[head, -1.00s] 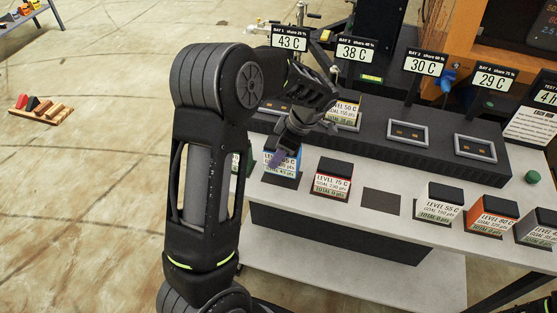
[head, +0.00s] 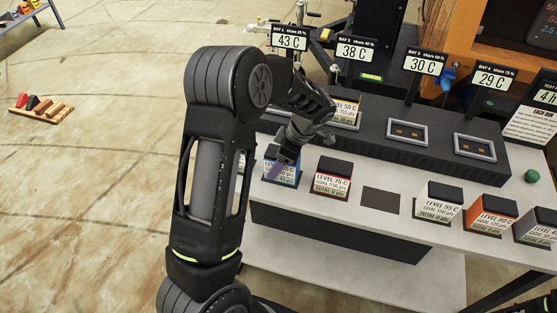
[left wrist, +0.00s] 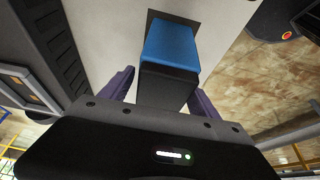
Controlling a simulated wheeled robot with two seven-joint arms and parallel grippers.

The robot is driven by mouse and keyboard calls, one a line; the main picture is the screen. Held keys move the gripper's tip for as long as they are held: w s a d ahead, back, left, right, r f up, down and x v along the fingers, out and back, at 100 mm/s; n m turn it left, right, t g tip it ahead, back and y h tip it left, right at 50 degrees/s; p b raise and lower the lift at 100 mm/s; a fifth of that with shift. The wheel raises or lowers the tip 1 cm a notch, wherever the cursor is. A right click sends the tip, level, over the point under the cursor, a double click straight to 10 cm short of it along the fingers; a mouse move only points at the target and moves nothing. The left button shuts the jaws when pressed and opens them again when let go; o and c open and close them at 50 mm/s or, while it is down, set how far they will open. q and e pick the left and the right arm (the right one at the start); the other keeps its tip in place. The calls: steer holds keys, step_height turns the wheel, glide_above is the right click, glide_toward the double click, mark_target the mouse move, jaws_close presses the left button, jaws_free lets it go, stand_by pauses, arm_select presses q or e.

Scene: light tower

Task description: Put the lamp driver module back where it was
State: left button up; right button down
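A blue-labelled module (head: 281,172) stands on the white table in the head view, partly hidden by my left gripper (head: 283,160). It shows as a blue and black block (left wrist: 168,62) on a dark square in the left wrist view. My left gripper's purple fingers (left wrist: 163,97) are on either side of the block, with gaps visible, so it is open. A module marked LEVEL 50 C (head: 345,112) sits in the dark rack. A bare dark square (head: 379,203) lies on the table. I cannot tell which module is the lamp driver.
A red-labelled LEVEL 75 C module (head: 332,178) stands close right of the blue one. LEVEL 55 C (head: 438,205) and LEVEL 80 C (head: 490,216) modules stand further right. The dark rack (head: 380,148) runs behind, with upright bay signs and two empty-looking bays.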

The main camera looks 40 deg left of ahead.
arm_select(q)
steer(key=shift+r, duration=0.1)
steer(key=shift+r, duration=0.15)
steer(key=shift+w+d+r, duration=0.1)
steer(key=shift+r, duration=0.05)
steer(key=b+v, duration=0.2)
steer(key=v, duration=0.9)
steer(key=shift+d+r, duration=0.15)
steer(key=shift+r, duration=0.1)
